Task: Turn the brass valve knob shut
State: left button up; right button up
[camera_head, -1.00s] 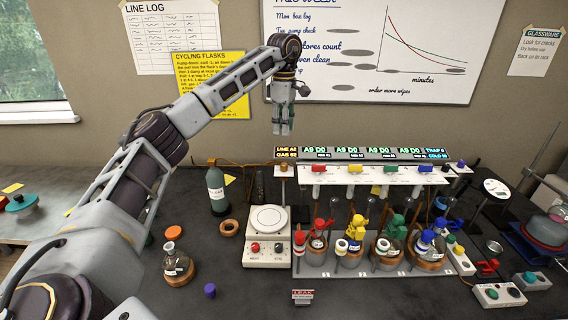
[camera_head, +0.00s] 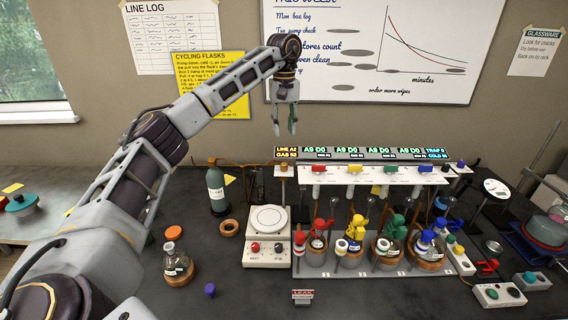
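A small tan, brass-coloured knob (camera_head: 284,168) sits at the left end of the white manifold, just below the lit display; I take it for the brass valve knob. Its turn position is too small to tell. My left gripper (camera_head: 284,128) hangs fingers down above the display and the knob, in front of the wall and whiteboard. Its two fingers are spread apart with nothing between them, and it is clear of the knob. My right gripper is not in view.
The manifold (camera_head: 345,178) carries a row of coloured taps above several flasks with coloured clips. A white hotplate (camera_head: 267,222) stands below the knob. A grey-green gas cylinder (camera_head: 216,190) is to the left.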

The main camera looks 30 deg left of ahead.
aim_at(284, 163)
pick_arm(q)
jog(key=m, duration=0.5)
jog(key=shift+f, duration=0.1)
dwell(0.4)
jog(key=shift+f+p, duration=0.65)
jog(key=shift+f, duration=6.2)
grip_shut()
